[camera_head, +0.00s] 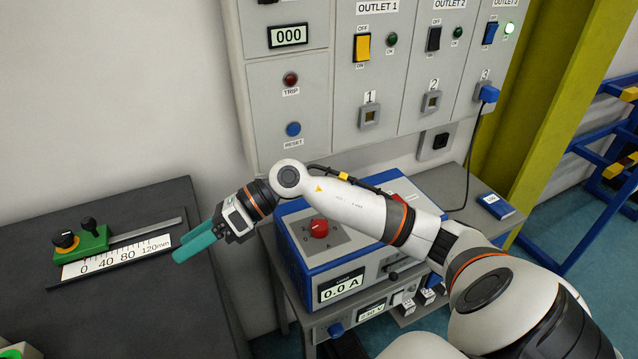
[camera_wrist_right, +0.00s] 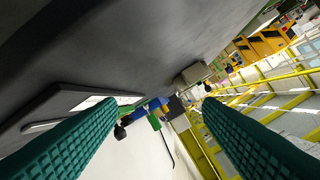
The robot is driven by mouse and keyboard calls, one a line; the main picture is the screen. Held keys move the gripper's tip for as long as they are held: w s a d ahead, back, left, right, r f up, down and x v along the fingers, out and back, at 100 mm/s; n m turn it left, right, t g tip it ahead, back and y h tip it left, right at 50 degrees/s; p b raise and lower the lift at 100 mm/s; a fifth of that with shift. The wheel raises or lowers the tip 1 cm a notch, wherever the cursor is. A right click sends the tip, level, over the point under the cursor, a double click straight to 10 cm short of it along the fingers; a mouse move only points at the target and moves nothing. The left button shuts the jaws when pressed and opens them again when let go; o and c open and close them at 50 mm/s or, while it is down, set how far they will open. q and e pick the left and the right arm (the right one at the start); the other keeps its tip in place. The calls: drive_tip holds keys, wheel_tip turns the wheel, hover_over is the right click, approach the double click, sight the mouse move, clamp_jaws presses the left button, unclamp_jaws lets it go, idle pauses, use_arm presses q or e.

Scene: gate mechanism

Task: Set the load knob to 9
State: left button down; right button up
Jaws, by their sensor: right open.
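A red knob (camera_head: 319,228) sits on a grey dial plate on top of a blue and grey box (camera_head: 355,265). The marks around it are too small to read. The box's front display (camera_head: 341,285) reads 0.0 A. My right gripper (camera_head: 186,245) is left of the box, apart from the knob, with its teal fingers pointing left toward the dark table. In the right wrist view the fingers (camera_wrist_right: 158,108) stand wide apart with nothing between them. My right forearm passes over the back of the box and hides part of it. My left gripper is not in view.
A green slider block (camera_head: 92,241) with a 0 to 120 mm scale lies on the dark table (camera_head: 150,320) at left. A grey panel (camera_head: 290,90) with switches, lamps and outlets stands behind the box. A blue plug (camera_head: 489,94) sits at outlet 3.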

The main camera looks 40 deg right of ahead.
drive_tip(key=d+f+n+g+h, duration=0.25)
drive_tip(key=d+h, duration=0.35)
drive_tip(key=d, duration=0.3)
drive_tip(key=m+g+h, duration=0.1)
drive_tip(key=g+h, duration=0.1)
drive_tip(key=h, duration=0.5)
approach(319, 224)
drive_tip(key=f+p, duration=0.1)
drive_tip(key=f, duration=0.2)
drive_tip(key=f+p, duration=0.1)
drive_tip(key=f, duration=0.2)
drive_tip(key=s+f+p, duration=0.1)
drive_tip(key=f, duration=0.2)
drive_tip(key=shift+a, duration=0.3)
drive_tip(key=c, duration=1)
drive_tip(key=shift+o, duration=0.2)
